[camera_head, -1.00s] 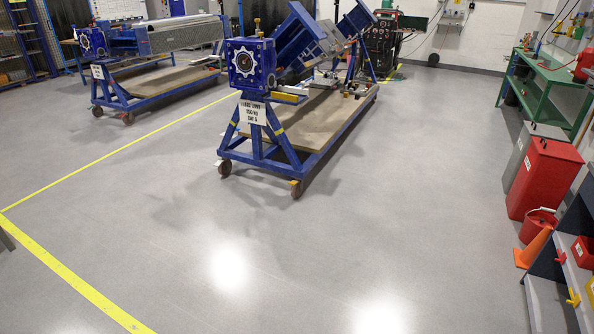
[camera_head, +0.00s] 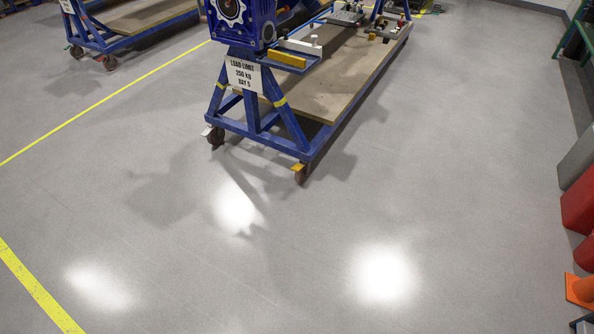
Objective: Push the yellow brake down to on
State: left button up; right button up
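The blue rotary jig (camera_head: 262,125) stands on casters at the upper middle of the head view, its top cut off by the frame. A small yellow tab (camera_head: 298,167), which looks like the brake, sits on its front right caster (camera_head: 300,177). Whether the tab is up or down is too small to tell. The front left caster (camera_head: 216,138) has a pale tab beside it. A yellow block (camera_head: 288,60) sits higher on the jig, next to a white bar. Neither of my grippers is in view.
A second blue jig (camera_head: 92,42) stands at the upper left, beyond a yellow floor line (camera_head: 110,98). Red bins (camera_head: 580,205) and an orange cone (camera_head: 580,290) line the right edge. The grey floor in front of the jig is clear.

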aim_at(298, 167)
jog(key=i+l, duration=0.1)
jog(key=i, duration=0.75)
jog(key=u, duration=0.05)
